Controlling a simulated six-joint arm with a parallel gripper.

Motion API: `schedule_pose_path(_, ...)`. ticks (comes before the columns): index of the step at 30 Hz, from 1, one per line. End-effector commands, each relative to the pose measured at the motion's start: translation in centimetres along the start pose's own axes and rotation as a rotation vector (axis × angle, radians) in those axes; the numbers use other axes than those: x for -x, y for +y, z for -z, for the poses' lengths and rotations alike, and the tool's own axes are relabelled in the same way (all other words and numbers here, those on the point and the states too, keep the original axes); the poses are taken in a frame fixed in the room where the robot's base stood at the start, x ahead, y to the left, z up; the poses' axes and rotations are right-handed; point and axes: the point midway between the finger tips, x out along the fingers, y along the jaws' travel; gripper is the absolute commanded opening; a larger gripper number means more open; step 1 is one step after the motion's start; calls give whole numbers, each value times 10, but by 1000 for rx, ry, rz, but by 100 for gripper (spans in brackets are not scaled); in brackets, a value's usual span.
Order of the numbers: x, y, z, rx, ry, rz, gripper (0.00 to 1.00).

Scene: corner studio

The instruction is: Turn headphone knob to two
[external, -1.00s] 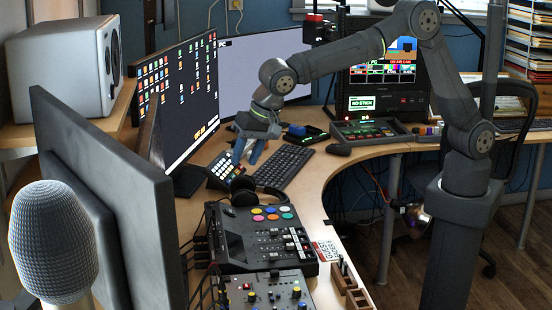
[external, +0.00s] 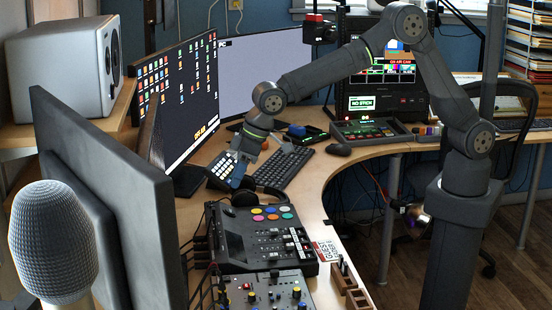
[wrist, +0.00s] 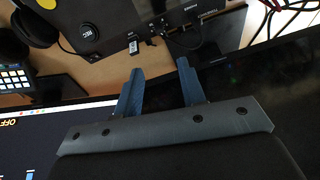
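A black audio mixer with coloured round pads (external: 235,245) lies on the desk, and a second smaller mixer with several small knobs (external: 262,293) lies in front of it. I cannot tell which knob is the headphone knob. In the external view my gripper (external: 240,160) hangs behind the mixers, beside the monitor and near a button pad (external: 220,170).
Black headphones (external: 245,196) lie behind the larger mixer. A monitor (external: 185,95) stands left of my gripper; a big monitor's back (external: 110,190) and a microphone (external: 53,240) fill the left front. A keyboard (external: 285,168) lies to the right. Bare desk (external: 325,170) shows further right.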

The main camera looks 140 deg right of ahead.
Motion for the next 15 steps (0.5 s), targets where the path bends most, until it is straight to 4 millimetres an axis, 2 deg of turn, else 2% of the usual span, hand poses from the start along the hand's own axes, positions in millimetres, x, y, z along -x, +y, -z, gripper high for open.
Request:
schedule_pose_path(3,-26,0,-1,-1,-4,-2,37)
schedule_pose_path(15,-104,1,-1,-2,-2,-2,37)
